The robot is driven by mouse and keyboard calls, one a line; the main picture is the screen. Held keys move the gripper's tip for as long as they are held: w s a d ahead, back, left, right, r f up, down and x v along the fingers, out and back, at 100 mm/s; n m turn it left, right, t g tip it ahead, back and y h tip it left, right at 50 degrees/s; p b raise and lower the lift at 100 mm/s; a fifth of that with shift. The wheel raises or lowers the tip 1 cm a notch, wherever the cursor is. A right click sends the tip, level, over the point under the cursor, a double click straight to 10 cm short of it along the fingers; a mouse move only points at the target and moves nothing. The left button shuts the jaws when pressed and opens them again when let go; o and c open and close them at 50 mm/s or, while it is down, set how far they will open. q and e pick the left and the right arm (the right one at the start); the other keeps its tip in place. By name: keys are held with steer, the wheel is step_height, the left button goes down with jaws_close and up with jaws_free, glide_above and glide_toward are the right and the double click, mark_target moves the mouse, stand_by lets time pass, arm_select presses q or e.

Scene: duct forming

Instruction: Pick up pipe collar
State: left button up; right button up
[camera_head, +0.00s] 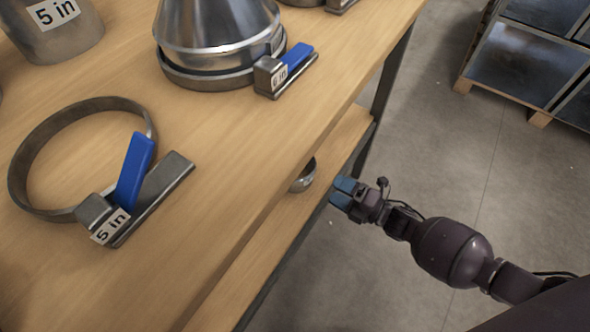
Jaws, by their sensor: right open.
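A pipe collar (20,163), a dark metal ring with a clamp block, a blue lever and a "5 in" label, lies flat on the wooden table (225,150) at the left. A second collar (268,82) with a blue lever sits around the base of a shiny metal cone at the top; its label is small. My right gripper (343,192), with blue fingertips, is open and empty. It is off the table's right edge, well to the right of the nearer collar. My left gripper is not in view.
A metal duct piece (58,38) labelled "5 in" stands at the top left, and the metal cone (215,35) stands to its right. A lower shelf (262,255) holds a small metal part (304,177). A pallet with metal-faced boxes (520,62) stands at the far right.

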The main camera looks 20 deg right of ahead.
mark_target(311, 177)
steer(key=b+x, duration=0.1)
steer(key=x, duration=0.5)
steer(key=shift+f+b, duration=0.15)
steer(key=shift+b, duration=0.25)
steer(key=shift+w+a, duration=0.3)
steer(key=shift+w, duration=0.15)
steer(key=shift+c, duration=0.4)
steer(key=c, duration=1)
